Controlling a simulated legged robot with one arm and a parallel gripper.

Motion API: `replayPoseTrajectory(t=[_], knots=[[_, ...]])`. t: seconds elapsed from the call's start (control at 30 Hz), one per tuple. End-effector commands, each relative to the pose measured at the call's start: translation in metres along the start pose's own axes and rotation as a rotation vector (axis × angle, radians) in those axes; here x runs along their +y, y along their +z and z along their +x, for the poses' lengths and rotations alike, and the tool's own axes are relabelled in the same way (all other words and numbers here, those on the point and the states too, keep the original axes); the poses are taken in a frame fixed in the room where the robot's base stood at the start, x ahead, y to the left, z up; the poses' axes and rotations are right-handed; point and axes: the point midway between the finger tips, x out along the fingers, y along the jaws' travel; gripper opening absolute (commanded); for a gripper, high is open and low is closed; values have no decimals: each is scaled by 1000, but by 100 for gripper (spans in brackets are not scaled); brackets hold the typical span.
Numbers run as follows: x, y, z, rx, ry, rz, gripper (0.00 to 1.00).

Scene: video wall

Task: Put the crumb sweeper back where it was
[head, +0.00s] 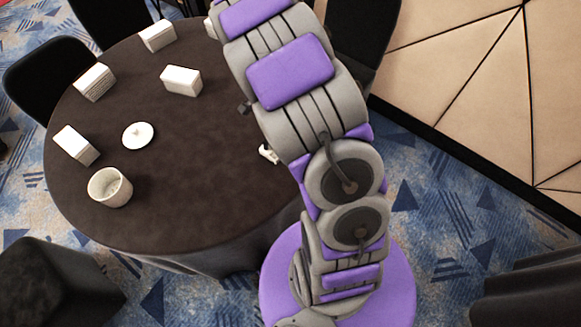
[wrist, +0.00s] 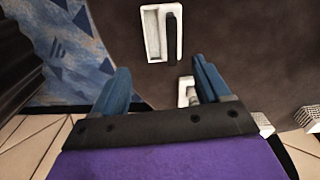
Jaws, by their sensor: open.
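In the wrist view, a white open-framed piece with a dark bar along its right side (wrist: 153,36) lies on the dark table, beyond my fingertips. A smaller white piece (wrist: 185,91) shows between my fingers, close to the right one and partly hidden by it. I cannot tell which of these is the crumb sweeper. My gripper (wrist: 160,75) is open, its two blue fingers spread, and nothing is visibly held. In the head view my arm hides the gripper; a small white piece (head: 268,153) shows at the arm's left edge on the table.
The round dark table (head: 200,130) carries several white boxes (head: 181,81), a small white round dish (head: 138,134) and a white cup (head: 110,187). Black chairs (head: 45,75) and a dark stool (head: 55,285) stand around it. A panelled beige surface (head: 480,80) lies right.

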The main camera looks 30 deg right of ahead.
Motion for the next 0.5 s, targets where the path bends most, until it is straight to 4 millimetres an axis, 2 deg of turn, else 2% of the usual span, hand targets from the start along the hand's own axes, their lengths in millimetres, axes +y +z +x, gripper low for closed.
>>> replayPoseTrajectory(t=[0.03, 0.2, 0.5], knots=[[4, 9, -20, 4, -4, -40, 76], [32, 49, -72, -19, 10, -202, 76], [94, 128, -141, -74, 21, -516, 76]])
